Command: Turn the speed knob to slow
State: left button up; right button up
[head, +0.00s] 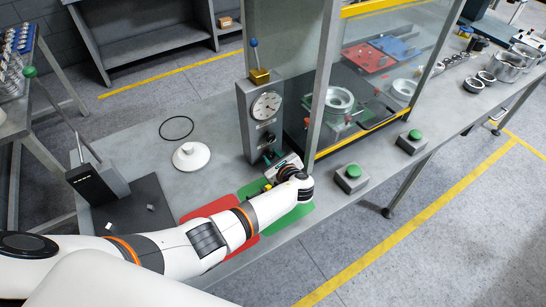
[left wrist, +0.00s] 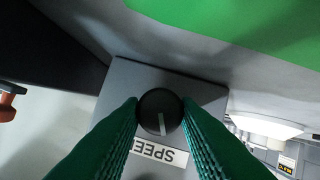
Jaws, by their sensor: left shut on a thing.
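The speed knob (left wrist: 158,104) is a round black knob with a white pointer line, on a grey panel (left wrist: 118,85). In the left wrist view the pointer points down, toward the upside-down SPEED label (left wrist: 165,152). The two green fingers of my left gripper (left wrist: 160,116) are shut on the knob, one on each side. In the head view my left gripper (head: 270,160) is at the foot of the grey gauge column (head: 245,125), and the knob cannot be made out there. No slow mark is readable. My right gripper is not in view.
A round dial (head: 266,106) is on the column above the gripper. A glazed cabinet (head: 365,90) stands right of it. A white cone-shaped part (head: 191,155) and a black ring (head: 176,128) lie left. Green button boxes (head: 351,178) line the front edge. Red (head: 215,209) and green mats lie under my arm.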

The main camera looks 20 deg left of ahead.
pick_arm(q)
jog(key=shift+s+f+n+t+b, duration=0.1)
jog(key=shift+f+n+t+b, duration=0.05)
jog(key=shift+n+t+b, duration=0.45)
jog(key=shift+a+n+h, duration=0.1)
jog(key=shift+n+h, duration=0.2)
jog(key=shift+n, duration=0.3)
jog(key=shift+t, duration=0.3)
jog(key=o, duration=0.9)
jog(key=shift+o, duration=0.2)
jog(key=b+v, duration=0.1)
jog(key=v, duration=1.1)
